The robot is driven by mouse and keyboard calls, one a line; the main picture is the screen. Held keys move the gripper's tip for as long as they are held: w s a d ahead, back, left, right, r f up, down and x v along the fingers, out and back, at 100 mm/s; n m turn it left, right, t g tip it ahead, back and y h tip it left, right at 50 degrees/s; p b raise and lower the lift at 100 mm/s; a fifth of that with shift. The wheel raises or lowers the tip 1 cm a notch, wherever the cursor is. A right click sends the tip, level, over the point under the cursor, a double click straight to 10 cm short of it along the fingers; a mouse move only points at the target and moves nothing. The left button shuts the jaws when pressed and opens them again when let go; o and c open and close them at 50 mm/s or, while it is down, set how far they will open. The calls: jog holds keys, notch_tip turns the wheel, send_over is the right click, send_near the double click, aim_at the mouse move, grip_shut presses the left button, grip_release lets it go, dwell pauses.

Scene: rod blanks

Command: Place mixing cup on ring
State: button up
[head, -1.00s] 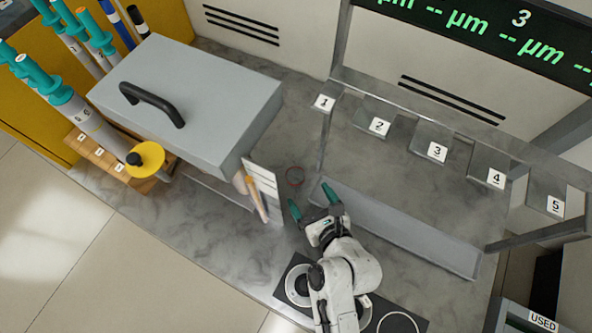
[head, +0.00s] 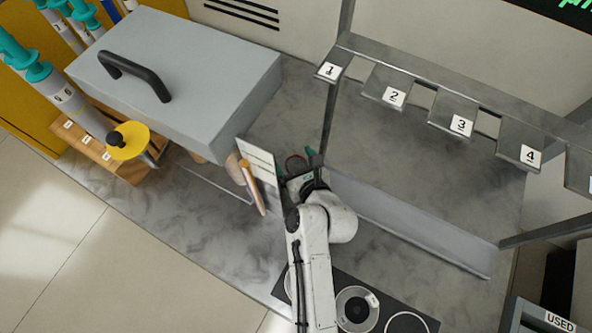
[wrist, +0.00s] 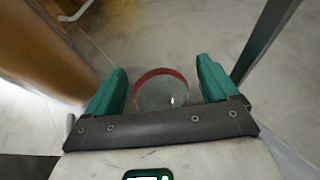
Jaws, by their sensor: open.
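A small, clear round vessel with a red rim, seemingly the mixing cup (head: 295,163), stands on the grey counter beside the white card. In the wrist view the cup (wrist: 160,93) sits between my two green fingertips, with a gap visible at each side. My gripper (head: 297,168) is open around or just above it; the exact height is unclear. In the head view my gripper partly hides the cup. A black plate at the counter's front bears white rings; the right ring (head: 405,325) looks bare. My arm partly hides the left one.
A large grey box with a black handle (head: 180,75) stands at left. A white card (head: 257,160) and an orange-tan stick (head: 252,188) are close left of my gripper. A metal rack with numbered plates (head: 395,97) rises at right, its post near my gripper.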

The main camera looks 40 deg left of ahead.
jog(key=shift+w+a, duration=0.1)
jog(key=shift+c, duration=0.5)
jog(key=c, duration=1)
